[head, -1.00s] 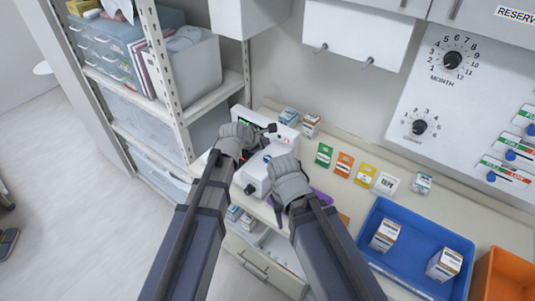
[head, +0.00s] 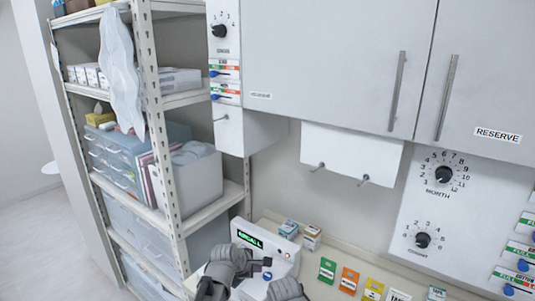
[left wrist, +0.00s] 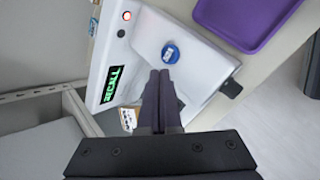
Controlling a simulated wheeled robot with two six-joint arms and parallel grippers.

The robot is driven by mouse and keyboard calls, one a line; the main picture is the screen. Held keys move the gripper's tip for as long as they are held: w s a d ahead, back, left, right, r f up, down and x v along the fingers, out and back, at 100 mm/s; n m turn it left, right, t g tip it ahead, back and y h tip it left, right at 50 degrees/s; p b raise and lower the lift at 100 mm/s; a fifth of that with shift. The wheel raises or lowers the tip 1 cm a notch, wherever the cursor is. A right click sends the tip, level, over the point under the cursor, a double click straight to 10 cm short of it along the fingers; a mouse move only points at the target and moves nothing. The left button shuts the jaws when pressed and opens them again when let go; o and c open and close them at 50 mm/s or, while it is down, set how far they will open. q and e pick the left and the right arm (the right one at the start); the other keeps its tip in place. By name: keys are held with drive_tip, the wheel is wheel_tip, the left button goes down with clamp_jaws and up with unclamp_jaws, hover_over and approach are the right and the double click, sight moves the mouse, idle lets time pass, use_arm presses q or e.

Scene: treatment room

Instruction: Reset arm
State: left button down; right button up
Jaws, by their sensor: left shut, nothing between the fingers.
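My left gripper (head: 232,258) is low in the head view, in front of a white device with a green lit display (head: 250,239). In the left wrist view its two dark fingers (left wrist: 160,82) are shut together with nothing between them. They lie over the white device (left wrist: 140,50), close to a round blue part (left wrist: 170,54); I cannot tell whether they touch it. My right gripper (head: 286,290) is at the bottom edge of the head view, mostly cut off. Its fingers cannot be made out.
Small boxes (head: 312,237) stand beside the device. Coloured cards (head: 348,280) lie along the counter. A shelf rack (head: 165,170) stands at the left, wall cabinets (head: 330,60) above. A dial panel (head: 425,205) is at the right. A purple tray (left wrist: 245,20) shows in the left wrist view.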

use_arm(q)
drive_tip(key=s+a+f+m+g+y, duration=0.2)
drive_tip(key=s+a+m+g, duration=0.1)
drive_tip(key=s+a+m, duration=0.45)
drive_tip(key=s+a+f+m+g+y, duration=0.25)
drive_tip(key=s+a+m, duration=0.35)
drive_tip(key=s+m, duration=0.3)
drive_tip(key=s+d+f+m+g+b, duration=0.1)
drive_tip(key=s+d+f+m+b, duration=0.2)
drive_tip(key=s+d, duration=0.3)
drive_tip(key=d+m, duration=0.1)
drive_tip(key=d, duration=0.4)
drive_tip(key=shift+s+f+m, duration=0.15)
drive_tip(key=shift+s+m, duration=0.2)
